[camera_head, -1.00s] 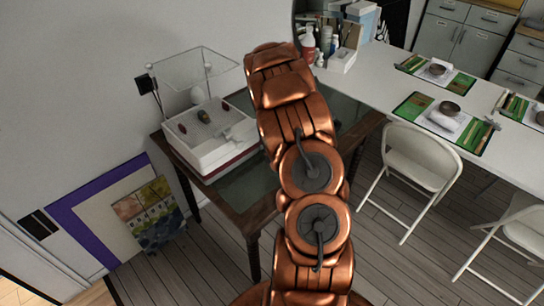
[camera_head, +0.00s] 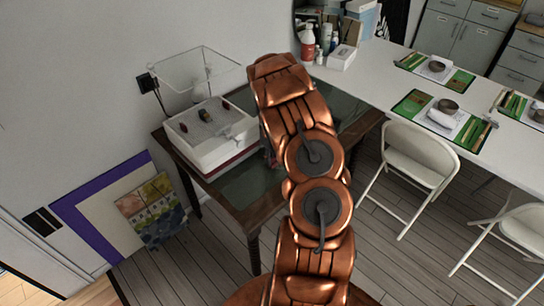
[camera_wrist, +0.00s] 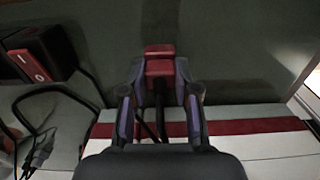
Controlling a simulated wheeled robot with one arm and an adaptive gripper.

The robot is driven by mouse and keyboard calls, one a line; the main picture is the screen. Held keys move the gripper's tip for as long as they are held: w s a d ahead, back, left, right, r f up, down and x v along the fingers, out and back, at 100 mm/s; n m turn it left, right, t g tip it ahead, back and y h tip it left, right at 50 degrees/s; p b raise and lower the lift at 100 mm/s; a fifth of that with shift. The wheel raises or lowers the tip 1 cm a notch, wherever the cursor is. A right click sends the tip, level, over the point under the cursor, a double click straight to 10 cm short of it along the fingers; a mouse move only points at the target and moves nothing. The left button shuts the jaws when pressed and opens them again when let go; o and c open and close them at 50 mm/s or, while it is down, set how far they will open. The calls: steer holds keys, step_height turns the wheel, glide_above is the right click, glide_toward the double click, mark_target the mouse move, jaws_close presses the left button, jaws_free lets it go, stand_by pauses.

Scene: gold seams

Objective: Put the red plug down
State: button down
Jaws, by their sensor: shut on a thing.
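The red plug (camera_wrist: 160,67) shows in the wrist view between the fingertips of my gripper (camera_wrist: 160,88), which is shut on it. Dark cables run from it back between the fingers. A dark grey-green surface lies behind the plug; I cannot tell whether the plug touches it. In the head view my copper arm hides the gripper and the plug.
A black box with a red rocker switch (camera_wrist: 30,65) and loose cables stands at the left in the wrist view. A white tray with a red band (camera_head: 212,145) sits on the wooden table (camera_head: 250,215). A white folding chair (camera_head: 418,160) stands right.

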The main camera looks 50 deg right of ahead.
steer(key=shift+f+b, duration=0.55)
steer(key=shift+f, duration=0.05)
steer(key=c, duration=0.9)
jaws_free()
steer(key=shift+o, duration=0.2)
steer(key=shift+r, duration=0.1)
